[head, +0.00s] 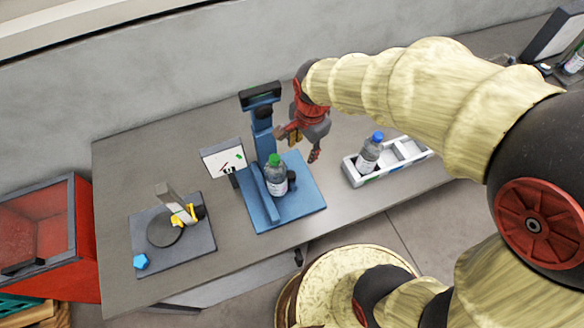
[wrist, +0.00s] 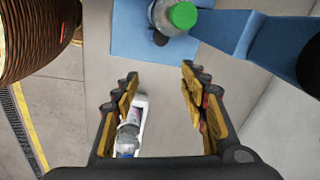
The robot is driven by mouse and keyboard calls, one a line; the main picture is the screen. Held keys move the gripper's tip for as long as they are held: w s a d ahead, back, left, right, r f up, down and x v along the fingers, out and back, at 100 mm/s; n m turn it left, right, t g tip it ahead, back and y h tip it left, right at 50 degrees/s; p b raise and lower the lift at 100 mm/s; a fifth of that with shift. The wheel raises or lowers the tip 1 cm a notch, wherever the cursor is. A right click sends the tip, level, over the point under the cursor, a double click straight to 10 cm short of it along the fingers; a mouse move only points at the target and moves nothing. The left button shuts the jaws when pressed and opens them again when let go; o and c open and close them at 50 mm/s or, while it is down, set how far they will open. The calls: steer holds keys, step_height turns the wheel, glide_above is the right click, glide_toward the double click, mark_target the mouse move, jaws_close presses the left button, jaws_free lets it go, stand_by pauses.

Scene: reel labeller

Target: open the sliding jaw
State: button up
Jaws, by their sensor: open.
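The blue labeller (head: 300,212) stands mid-table, with a base plate, an upright post and a long blue bar (head: 267,180). A green-capped bottle (head: 277,178) stands upright on its plate beside the bar. A dark knob (head: 292,176) shows at the bottle's right; I cannot tell for sure which part is the sliding jaw. My gripper (head: 300,143) is open and empty, above the table behind and right of the bottle. In the wrist view the open fingers (wrist: 160,75) point toward the blue plate (wrist: 130,30), apart from the bottle (wrist: 183,16) and a dark knob (wrist: 160,38).
A white tray (head: 372,180) at right holds a blue-capped bottle (head: 368,152). A small white panel (head: 222,160) stands left of the post. A grey plate (head: 190,246) with a disc and yellow part lies at left. A red bin (head: 35,235) stands beyond the table's left edge.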

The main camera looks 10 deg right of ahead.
mark_target(291, 174)
steer(key=a+f+m, duration=0.1)
steer(key=f, duration=0.2)
steer(key=w+a+f+m+g+p, duration=0.1)
steer(key=f+m, duration=0.1)
steer(key=a+f+m, duration=0.1)
steer(key=f+m, duration=0.1)
steer(key=f, duration=0.1)
steer(key=shift+w+a+f+g+p, duration=0.15)
steer(key=shift+w+f+g+p, duration=0.1)
steer(key=shift+f+g+p, duration=0.1)
step_height(291, 174, down, 8)
steer(key=shift+r+b, duration=0.2)
steer(key=shift+b, duration=0.25)
steer(key=shift+c, duration=0.3)
jaws_close()
